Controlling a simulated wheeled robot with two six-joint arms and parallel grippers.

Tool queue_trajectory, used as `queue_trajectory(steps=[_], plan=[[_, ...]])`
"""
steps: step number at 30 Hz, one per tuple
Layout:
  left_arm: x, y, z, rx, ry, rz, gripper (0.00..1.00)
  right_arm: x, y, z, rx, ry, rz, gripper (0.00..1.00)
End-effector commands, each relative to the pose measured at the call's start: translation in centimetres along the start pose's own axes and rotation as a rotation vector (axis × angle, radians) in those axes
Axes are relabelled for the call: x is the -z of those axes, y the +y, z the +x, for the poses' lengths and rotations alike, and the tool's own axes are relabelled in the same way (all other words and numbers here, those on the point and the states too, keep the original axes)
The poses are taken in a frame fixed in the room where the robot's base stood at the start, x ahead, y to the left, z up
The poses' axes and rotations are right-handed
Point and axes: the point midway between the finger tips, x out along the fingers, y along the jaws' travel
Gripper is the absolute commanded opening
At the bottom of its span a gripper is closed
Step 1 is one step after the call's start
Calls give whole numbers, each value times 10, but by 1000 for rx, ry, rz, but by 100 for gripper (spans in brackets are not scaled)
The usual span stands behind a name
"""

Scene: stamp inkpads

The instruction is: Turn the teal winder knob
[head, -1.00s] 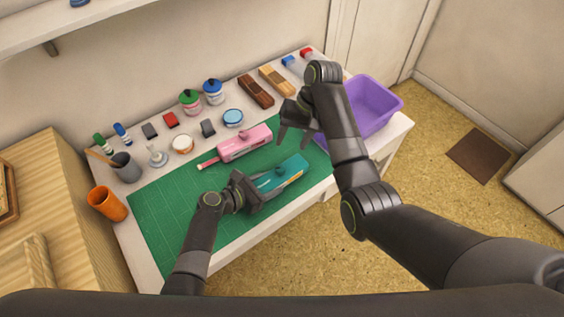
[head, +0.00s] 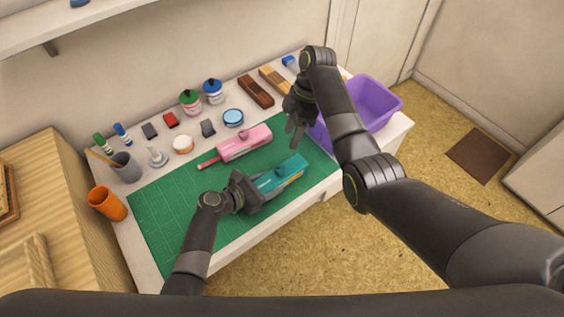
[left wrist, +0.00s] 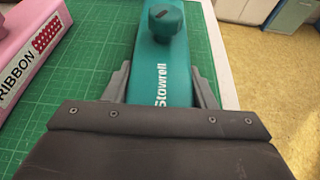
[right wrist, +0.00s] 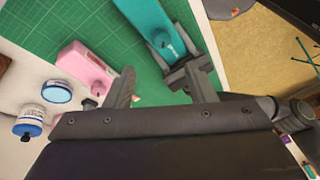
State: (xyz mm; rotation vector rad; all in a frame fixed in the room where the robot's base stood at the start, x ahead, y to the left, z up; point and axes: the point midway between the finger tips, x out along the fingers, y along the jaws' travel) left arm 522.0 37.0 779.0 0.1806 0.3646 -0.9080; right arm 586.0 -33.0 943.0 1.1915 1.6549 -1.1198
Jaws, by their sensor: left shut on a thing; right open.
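The teal winder (head: 290,170) lies on the green cutting mat near its front right edge. My left gripper (head: 260,188) is shut on the near end of the teal winder, one finger on each side, clear of the knob. My right gripper (head: 295,132) is open and empty, above the mat beyond the winder and apart from the knob.
A pink winder (head: 243,143) lies beside the teal one, with its own knob on top. A purple bin (head: 372,105) stands at the right, close to my right arm. Inkpads, ink bottles and stamps line the table's back. The mat's left part (head: 165,205) is clear.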

Motion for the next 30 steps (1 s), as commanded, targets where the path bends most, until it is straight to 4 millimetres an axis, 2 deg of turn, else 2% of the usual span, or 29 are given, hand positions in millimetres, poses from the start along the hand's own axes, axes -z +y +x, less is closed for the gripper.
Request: queue_trajectory(steps=[9,15,20,23,30], plan=[[0,0,0,0,0,0,26,0,3,-6,38,1,-487,50],[0,0,0,0,0,0,26,0,4,-8,52,8,-670,50],[0,0,0,0,0,0,26,0,4,-4,56,11,-723,50],[0,0,0,0,0,0,26,0,3,6,57,12,-729,50],[0,0,0,0,0,0,26,0,0,53,59,14,-726,50]])
